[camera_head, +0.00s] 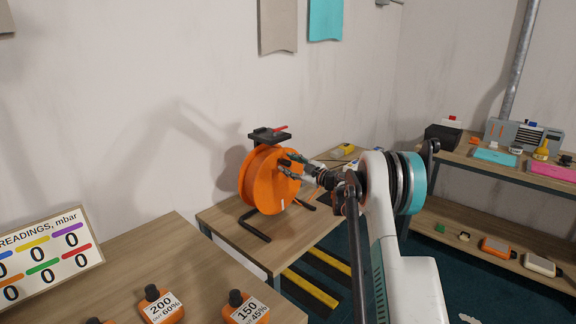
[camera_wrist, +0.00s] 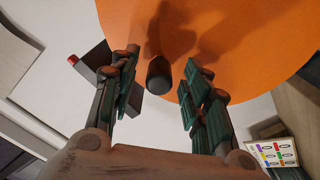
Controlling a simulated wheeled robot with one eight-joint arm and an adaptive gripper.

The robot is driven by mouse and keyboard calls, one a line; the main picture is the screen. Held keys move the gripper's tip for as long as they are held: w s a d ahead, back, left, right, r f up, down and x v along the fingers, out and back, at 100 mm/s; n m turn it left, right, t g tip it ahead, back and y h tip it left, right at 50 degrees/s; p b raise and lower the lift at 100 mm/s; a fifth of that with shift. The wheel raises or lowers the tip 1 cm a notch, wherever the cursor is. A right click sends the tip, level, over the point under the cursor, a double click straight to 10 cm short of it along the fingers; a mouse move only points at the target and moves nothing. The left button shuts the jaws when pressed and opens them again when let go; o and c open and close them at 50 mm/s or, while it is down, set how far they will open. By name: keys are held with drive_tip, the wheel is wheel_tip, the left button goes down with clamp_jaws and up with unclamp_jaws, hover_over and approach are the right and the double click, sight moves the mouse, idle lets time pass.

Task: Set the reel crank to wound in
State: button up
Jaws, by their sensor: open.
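The orange reel (camera_head: 262,188) stands on a black tube frame on the wooden table. Its round face also fills the top of the wrist view (camera_wrist: 235,40). A dark cylindrical crank knob (camera_wrist: 159,76) sticks out from that face. My gripper (camera_head: 289,166) is at the reel's face. In the wrist view my gripper (camera_wrist: 158,82) is open, with the knob between its two green-padded fingers and a visible gap on each side. In the head view the gripper hides the knob.
A black bracket with a red lever (camera_head: 268,133) sits atop the reel. A yellow item (camera_head: 346,149) lies behind my gripper. A cluttered shelf (camera_head: 500,175) stands right.

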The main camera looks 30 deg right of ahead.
drive_tip(key=v, duration=1)
drive_tip(key=shift+s, duration=0.3)
drive_tip(key=shift+d, duration=0.1)
